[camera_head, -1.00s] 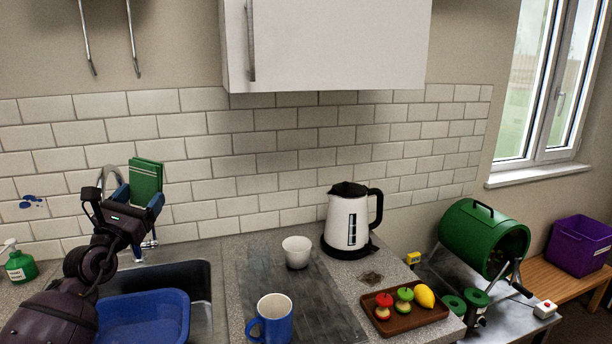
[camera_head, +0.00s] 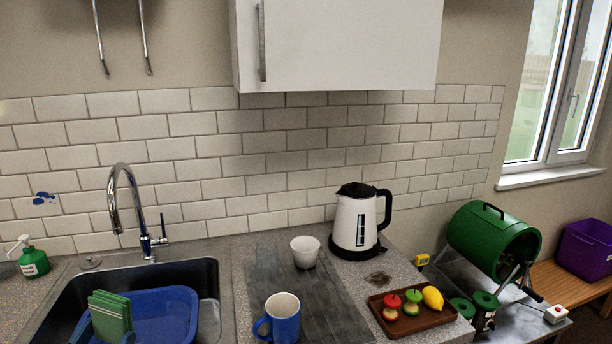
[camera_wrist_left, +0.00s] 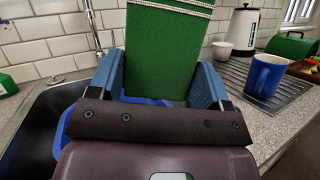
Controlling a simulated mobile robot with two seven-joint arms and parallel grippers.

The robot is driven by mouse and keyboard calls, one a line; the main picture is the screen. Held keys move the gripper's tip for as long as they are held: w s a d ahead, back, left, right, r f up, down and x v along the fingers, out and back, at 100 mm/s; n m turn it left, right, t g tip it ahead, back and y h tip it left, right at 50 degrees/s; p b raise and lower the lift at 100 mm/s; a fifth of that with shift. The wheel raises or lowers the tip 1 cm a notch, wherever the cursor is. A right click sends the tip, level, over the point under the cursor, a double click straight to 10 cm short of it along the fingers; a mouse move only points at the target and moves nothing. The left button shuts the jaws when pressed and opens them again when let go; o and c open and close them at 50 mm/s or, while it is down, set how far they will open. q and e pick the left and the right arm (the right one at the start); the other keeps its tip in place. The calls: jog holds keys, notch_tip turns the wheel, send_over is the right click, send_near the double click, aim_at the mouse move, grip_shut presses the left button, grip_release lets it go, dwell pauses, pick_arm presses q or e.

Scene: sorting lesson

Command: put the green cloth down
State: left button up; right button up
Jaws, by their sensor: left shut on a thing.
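The green cloth (camera_head: 110,313) is a folded stack, upright between the blue fingers of my left gripper (camera_head: 104,335), at the lower left of the head view. In the left wrist view the cloth (camera_wrist_left: 166,55) fills the space between the fingers (camera_wrist_left: 158,85), with pale stitched lines near its top. The gripper is shut on it. In the head view the cloth appears in front of the blue basin (camera_head: 182,312) in the sink; whether it touches the basin I cannot tell. My right gripper is not in view.
The tap (camera_head: 115,190) stands behind the sink, with a green soap bottle (camera_head: 34,262) to the left. A white cup (camera_head: 305,252) and blue mug (camera_head: 283,322) stand on the drainboard (camera_head: 262,270). The kettle (camera_head: 356,222) and a fruit tray (camera_head: 440,317) are farther right.

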pick_arm(q)
jog(key=w+d+f+n+y, duration=0.1)
jog(key=d+y, duration=0.2)
jog(key=d, duration=1.3)
jog(key=shift+n, duration=0.3)
